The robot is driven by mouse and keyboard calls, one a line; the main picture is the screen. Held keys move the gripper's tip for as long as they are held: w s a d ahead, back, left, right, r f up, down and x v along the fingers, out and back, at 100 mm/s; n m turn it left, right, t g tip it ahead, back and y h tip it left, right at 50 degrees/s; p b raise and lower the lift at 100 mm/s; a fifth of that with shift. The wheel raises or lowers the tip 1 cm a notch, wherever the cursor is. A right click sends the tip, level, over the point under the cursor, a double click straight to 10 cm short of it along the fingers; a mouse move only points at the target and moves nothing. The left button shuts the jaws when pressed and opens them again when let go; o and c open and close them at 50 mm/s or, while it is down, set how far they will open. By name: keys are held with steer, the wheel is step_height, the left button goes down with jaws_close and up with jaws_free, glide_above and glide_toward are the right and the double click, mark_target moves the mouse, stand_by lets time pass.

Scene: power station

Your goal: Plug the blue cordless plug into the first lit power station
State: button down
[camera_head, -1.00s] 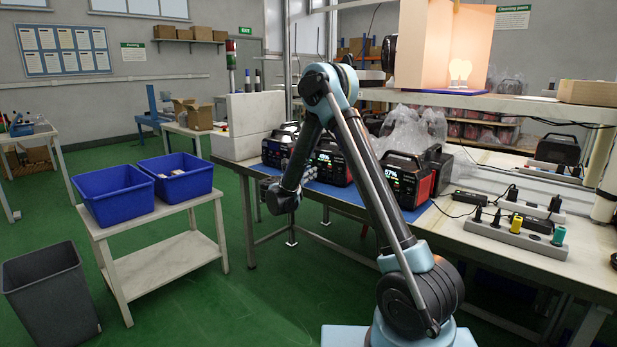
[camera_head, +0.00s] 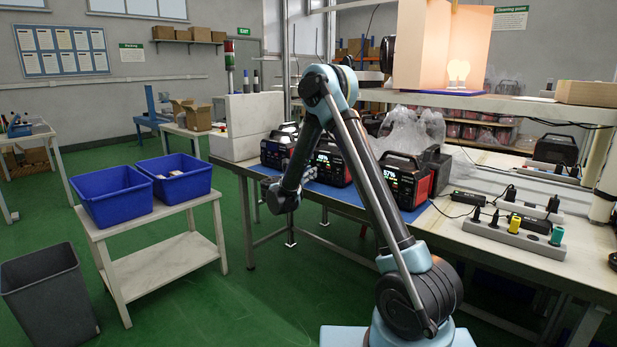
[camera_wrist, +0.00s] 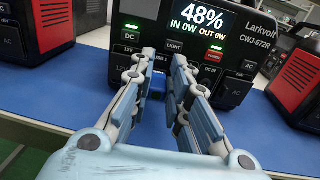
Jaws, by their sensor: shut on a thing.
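The power station with a lit 48% display (camera_wrist: 203,20) fills the middle of the wrist view, with green lights at its DC buttons. In the head view it (camera_head: 328,165) stands in the row, partly behind my arm. My gripper (camera_wrist: 157,72) is shut on the blue plug (camera_wrist: 156,86), at the station's lower front; only a little of the plug shows between the fingers. Whether it touches the socket is hidden. Another station (camera_head: 276,152) stands to the left, and one with a lit display reading about 57% (camera_head: 405,181) to the right.
The stations stand on a blue mat (camera_wrist: 75,85) on the workbench. A power strip (camera_head: 514,233) with black, yellow and green plugs lies at the right. Two blue bins (camera_head: 112,210) stand on a side table, with a grey bin (camera_head: 48,300) on the floor.

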steer(key=shift+w+d, duration=0.15)
steer(key=shift+w, duration=0.05)
stand_by(0.3)
steer(key=c, duration=1.4)
jaws_free()
steer(key=shift+c, duration=0.2)
steer(key=v, duration=1.2)
steer(key=shift+f, duration=0.1)
